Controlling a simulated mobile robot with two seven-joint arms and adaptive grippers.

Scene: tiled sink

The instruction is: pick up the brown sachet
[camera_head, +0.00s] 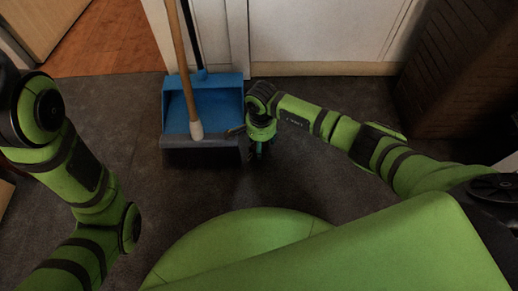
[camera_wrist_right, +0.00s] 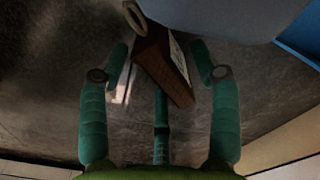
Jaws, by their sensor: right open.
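A brown packet (camera_wrist_right: 163,68) with a pale label along one side, which looks like the brown sachet, shows at the upper middle of the right wrist view. My right gripper (camera_wrist_right: 160,62) is open. Its green fingers stand to the left and right of the packet with gaps, and a third finger shows below it. I cannot tell whether any finger touches it. In the head view a small brown edge (camera_head: 235,131) shows just left of my right gripper (camera_head: 259,150), which points down by the dustpan. My left arm shows at the left, but its gripper is out of view.
A blue dustpan (camera_head: 230,103) with a grey front stands against the white cupboard (camera_head: 320,30), with a wooden handle (camera_head: 180,60) leaning in it. A dark ribbed brown object (camera_head: 462,75) stands at the right. The grey floor (camera_head: 320,180) is clear near the gripper.

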